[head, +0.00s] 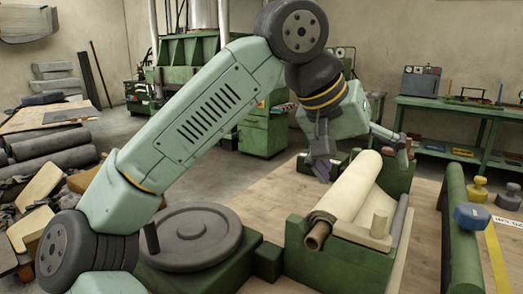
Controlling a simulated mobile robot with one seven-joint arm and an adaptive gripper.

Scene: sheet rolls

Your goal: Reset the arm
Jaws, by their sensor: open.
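My arm rises from the lower left, bends at a high elbow and hangs down at the wrist. My gripper (361,160) is open, with its fingers spread apart above and behind the cream sheet roll (347,187). Nothing shows between the fingers. The roll lies slanted on a green cradle (325,262), with a brown core end facing me. Whether a fingertip touches anything behind the roll, I cannot tell.
A dark round turntable (192,238) on a green base stands left of the cradle. A green rail (460,230) and yellow and blue weights (472,215) are at the right. Dark rolls and boards (45,150) pile up at the left. Green machines and a bench (450,112) line the back.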

